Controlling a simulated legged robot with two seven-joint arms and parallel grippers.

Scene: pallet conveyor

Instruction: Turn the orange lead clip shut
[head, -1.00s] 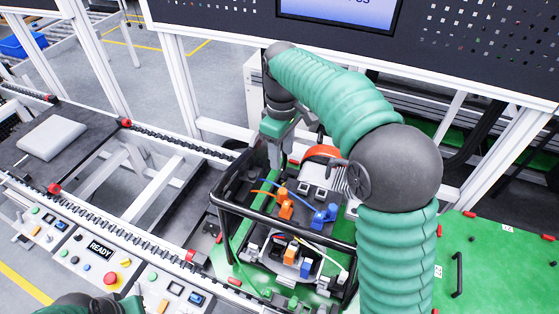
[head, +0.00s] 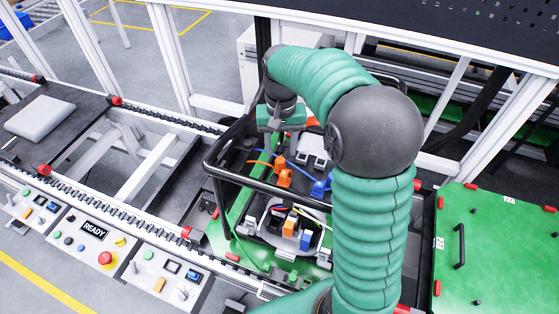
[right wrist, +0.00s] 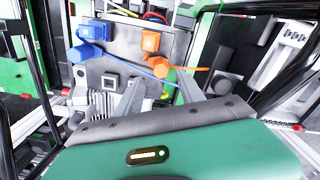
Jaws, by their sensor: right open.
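The orange lead clip (head: 283,174) sits on a unit inside the black-framed carrier, with an orange lead running left from it. In the right wrist view the orange clip (right wrist: 151,41) lies ahead of the fingers, near the top middle. An orange block below it joins the orange lead. My right gripper (right wrist: 158,93) is open, with its two fingers apart and nothing between them. In the head view its green body is behind the clip, and its fingertips are hard to make out. My left gripper is not in view.
A blue clip (head: 322,187) with a blue lead sits beside the orange one. The carrier's black tube frame (head: 265,184) surrounds the unit near my right gripper. A green panel (head: 500,245) lies at right. A button panel (head: 95,235) stands at front left.

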